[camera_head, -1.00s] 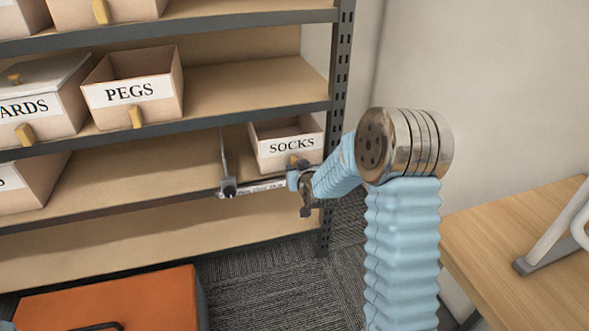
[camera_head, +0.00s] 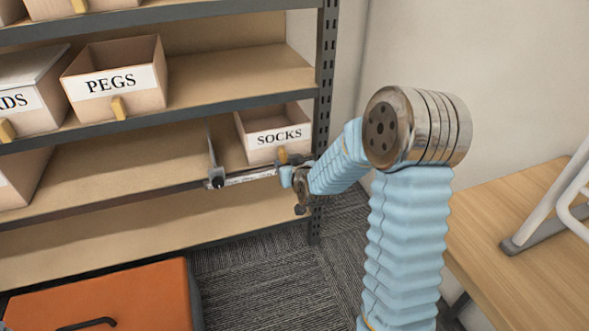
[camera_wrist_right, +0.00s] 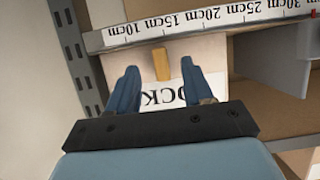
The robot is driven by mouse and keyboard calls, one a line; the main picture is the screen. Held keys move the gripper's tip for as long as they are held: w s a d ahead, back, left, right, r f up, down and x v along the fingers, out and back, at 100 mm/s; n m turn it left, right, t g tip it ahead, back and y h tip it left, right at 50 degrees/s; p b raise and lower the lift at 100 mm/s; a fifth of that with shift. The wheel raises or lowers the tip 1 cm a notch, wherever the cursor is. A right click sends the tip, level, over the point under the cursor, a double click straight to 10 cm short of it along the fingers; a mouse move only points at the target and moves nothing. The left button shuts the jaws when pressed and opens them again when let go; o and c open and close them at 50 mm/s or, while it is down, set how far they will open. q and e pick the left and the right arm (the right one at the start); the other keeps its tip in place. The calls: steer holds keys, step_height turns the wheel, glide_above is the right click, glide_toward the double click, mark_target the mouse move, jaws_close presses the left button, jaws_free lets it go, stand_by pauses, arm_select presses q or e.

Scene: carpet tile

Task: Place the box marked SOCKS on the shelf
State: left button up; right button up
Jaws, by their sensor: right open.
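The box marked SOCKS (camera_head: 255,130) is a tan open-topped box with a white label and a wooden pull. It stands upright on the shelf (camera_head: 130,165), at the right end of the third visible level, beside the post. My right gripper (camera_head: 288,168) is at the box's front, low by the pull. In the wrist view the right gripper (camera_wrist_right: 160,78) is open, its blue fingers apart on either side of the pull (camera_wrist_right: 160,66) with gaps visible; the label of the SOCKS box (camera_wrist_right: 170,97) appears upside down and partly covered. My left gripper is not in view.
A ruler strip (camera_head: 250,177) runs along the shelf's front edge, and a thin upright divider (camera_head: 211,148) stands left of the box. The PEGS box (camera_head: 115,80) is one level up. An orange case (camera_head: 100,295) is on the floor; a wooden table (camera_head: 510,230) is at right.

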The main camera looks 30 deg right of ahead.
steer(key=v, duration=0.7)
steer(key=s+a+f+g+y, duration=0.2)
steer(key=s+a+f+g, duration=0.3)
steer(key=f, duration=0.6)
steer(key=s+a+f+g+y, duration=0.2)
steer(key=a+f, duration=0.6)
steer(key=f, duration=0.2)
steer(key=s+a+f+g+y, duration=0.2)
steer(key=s+a+f+g, duration=0.3)
steer(key=s+a+f, duration=0.4)
steer(key=s+f, duration=0.1)
steer(key=s, duration=0.2)
steer(key=shift+s+a+n+y+p, duration=0.3)
steer(key=shift+s+a+y, duration=0.05)
steer(key=shift+y, duration=0.05)
steer(key=shift+f, duration=0.1)
